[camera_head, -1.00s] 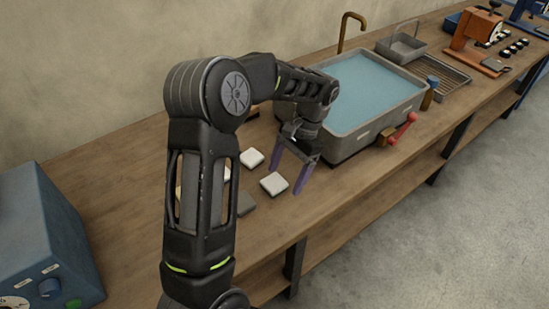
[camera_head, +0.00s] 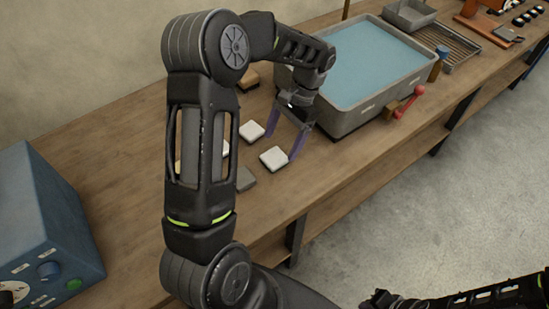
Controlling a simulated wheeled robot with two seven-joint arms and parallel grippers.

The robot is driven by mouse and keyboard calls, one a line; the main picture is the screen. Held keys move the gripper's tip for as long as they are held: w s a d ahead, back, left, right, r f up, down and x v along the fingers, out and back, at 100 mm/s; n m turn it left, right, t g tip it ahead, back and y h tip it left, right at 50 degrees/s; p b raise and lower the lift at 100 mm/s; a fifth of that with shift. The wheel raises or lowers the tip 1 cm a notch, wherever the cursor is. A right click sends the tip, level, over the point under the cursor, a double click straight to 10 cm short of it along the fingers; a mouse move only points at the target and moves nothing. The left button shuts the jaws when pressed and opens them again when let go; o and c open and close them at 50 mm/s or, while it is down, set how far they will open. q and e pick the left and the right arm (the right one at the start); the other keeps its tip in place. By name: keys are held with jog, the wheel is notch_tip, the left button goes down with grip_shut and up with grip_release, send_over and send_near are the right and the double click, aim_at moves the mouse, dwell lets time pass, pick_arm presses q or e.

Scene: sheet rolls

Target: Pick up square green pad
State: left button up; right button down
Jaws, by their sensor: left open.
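No pad in the head view looks clearly green. A dull grey pad (camera_head: 245,179) lies on the bench, partly hidden behind my left arm; I cannot tell if it has a green tint. Two whitish square pads lie flat near my left gripper (camera_head: 281,147): a front one (camera_head: 273,159) and a back one (camera_head: 251,132). My left gripper is open, its purple fingers pointing down around the space beside these pads, with nothing held. Part of another pale pad (camera_head: 226,148) shows through my arm. My right gripper is out of frame.
A grey basin of blue water (camera_head: 368,118) stands right of my left gripper, with a red-handled valve (camera_head: 407,102) at its front. A tan block (camera_head: 249,77) lies behind the pads. A blue box with knobs (camera_head: 45,225) stands at the left. The bench front is clear.

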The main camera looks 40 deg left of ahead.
aim_at(275, 157)
pick_arm(q)
jog(key=shift+p+x, duration=0.75)
jog(key=shift+x, duration=1.9)
jog(key=shift+w, duration=0.1)
jog(key=shift+c, duration=0.2)
jog(key=c, duration=1.5)
jog(key=shift+r, duration=0.1)
notch_tip(275, 157, up, 10)
jog(key=shift+f+b, duration=0.1)
jog(key=shift+b, duration=0.45)
